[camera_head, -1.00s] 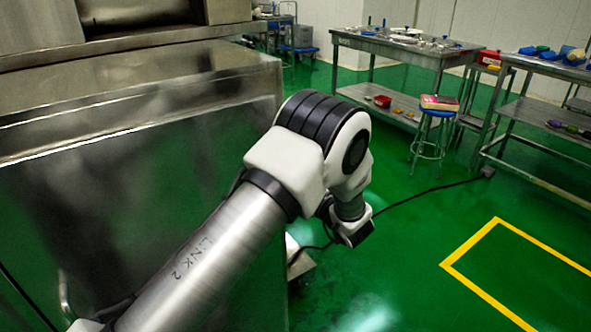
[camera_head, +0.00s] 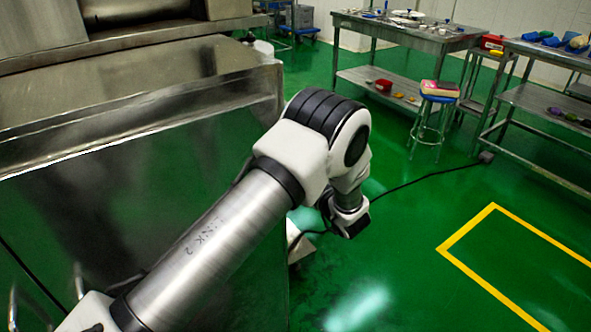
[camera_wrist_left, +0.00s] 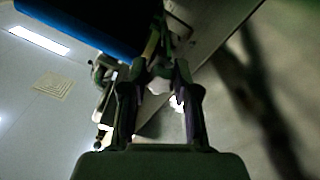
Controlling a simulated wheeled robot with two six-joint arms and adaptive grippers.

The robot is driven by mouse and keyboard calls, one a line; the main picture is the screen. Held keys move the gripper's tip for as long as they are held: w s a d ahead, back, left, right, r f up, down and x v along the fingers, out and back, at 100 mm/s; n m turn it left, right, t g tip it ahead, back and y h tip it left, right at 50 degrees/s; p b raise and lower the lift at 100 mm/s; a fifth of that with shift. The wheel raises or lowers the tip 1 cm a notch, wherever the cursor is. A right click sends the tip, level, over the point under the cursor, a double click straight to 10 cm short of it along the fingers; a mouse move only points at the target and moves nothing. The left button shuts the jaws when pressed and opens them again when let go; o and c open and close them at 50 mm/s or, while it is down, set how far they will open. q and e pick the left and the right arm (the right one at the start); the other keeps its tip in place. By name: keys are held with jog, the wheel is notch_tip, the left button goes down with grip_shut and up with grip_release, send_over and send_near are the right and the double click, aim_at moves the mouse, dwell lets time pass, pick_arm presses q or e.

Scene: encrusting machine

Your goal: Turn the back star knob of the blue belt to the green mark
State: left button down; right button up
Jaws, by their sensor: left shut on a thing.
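In the left wrist view the blue belt (camera_wrist_left: 90,22) runs across the upper left. My left gripper (camera_wrist_left: 158,72) is just below its edge, its two dark fingers closed on a small dark, greenish part between the tips. This part sits where the back star knob would be, but it is too dark and blurred to show a star shape. The green mark cannot be made out. In the head view my left arm reaches in from the lower left and its fingers are hidden. The blue belt and knob do not show there. My right gripper is not in view.
A large steel machine body (camera_head: 130,105) fills the left of the head view. A steel table with trays (camera_head: 405,32) and a blue stool (camera_head: 432,105) stand at the back. Another table (camera_head: 545,105) is at the right. A cable (camera_head: 420,180) crosses the otherwise open green floor.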

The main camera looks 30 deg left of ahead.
pick_arm(q)
jog(key=c, duration=0.8)
grip_release()
jog(key=shift+c, duration=0.2)
jog(key=shift+d, duration=0.1)
jog(key=v, duration=0.7)
jog(key=shift+d, duration=0.15)
